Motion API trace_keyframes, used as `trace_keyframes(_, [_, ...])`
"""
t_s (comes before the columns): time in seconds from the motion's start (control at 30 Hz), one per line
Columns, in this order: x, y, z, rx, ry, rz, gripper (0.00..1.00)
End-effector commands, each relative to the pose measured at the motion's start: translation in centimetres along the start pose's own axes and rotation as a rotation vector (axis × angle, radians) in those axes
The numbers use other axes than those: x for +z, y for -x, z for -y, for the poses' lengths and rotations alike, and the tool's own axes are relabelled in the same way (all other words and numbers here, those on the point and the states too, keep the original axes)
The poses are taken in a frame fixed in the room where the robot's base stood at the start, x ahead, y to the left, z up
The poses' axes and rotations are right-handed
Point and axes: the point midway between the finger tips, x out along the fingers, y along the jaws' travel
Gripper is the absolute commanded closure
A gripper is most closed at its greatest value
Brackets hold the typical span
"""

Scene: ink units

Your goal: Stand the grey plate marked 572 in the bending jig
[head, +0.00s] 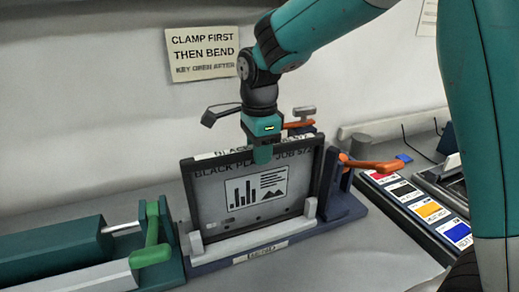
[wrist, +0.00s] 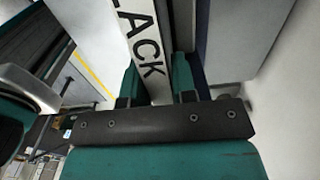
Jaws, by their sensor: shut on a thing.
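The grey plate (head: 215,190), printed "BLACK PLATE JOB 572" with a small chart, is upright in the bending jig (head: 225,263). Its lower edge is between the jig's light grey posts; I cannot tell whether it touches the bottom. My gripper (head: 262,155) is shut on the middle of the plate's top edge from above. In the wrist view, the white strip lettered "LACK" (wrist: 145,50) runs between the two fingers of my gripper (wrist: 158,88). The jig's orange-handled lever (head: 370,164) sticks out to the right.
A teal device with a green lever (head: 152,240) stands left of the jig. On the right lies a tray of colour-labelled blocks (head: 420,205). A sign (head: 202,53) on the back wall reads "CLAMP FIRST THEN BEND". The bench in front of the jig is clear.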

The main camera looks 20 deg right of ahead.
Motion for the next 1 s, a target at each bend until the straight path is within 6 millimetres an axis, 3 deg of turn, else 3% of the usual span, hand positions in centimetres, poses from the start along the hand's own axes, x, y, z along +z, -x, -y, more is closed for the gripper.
trace_keyframes(0.2, [0.0, -0.2, 0.0, 0.001, 0.001, 0.000, 1.00])
trace_keyframes(0.23, [0.0, -0.2, 0.0, 0.001, 0.001, 0.001, 0.72])
trace_keyframes(0.37, [0.0, -0.2, 0.0, 0.001, 0.001, 0.000, 0.45])
trace_keyframes(0.73, [0.0, 0.5, 0.0, -0.001, 0.001, 0.001, 0.45])
trace_keyframes(0.87, [0.0, 2.5, 0.1, -0.004, 0.001, 0.001, 0.45])
trace_keyframes(1.0, [0.0, 5.9, 0.1, -0.007, 0.001, 0.002, 0.45])
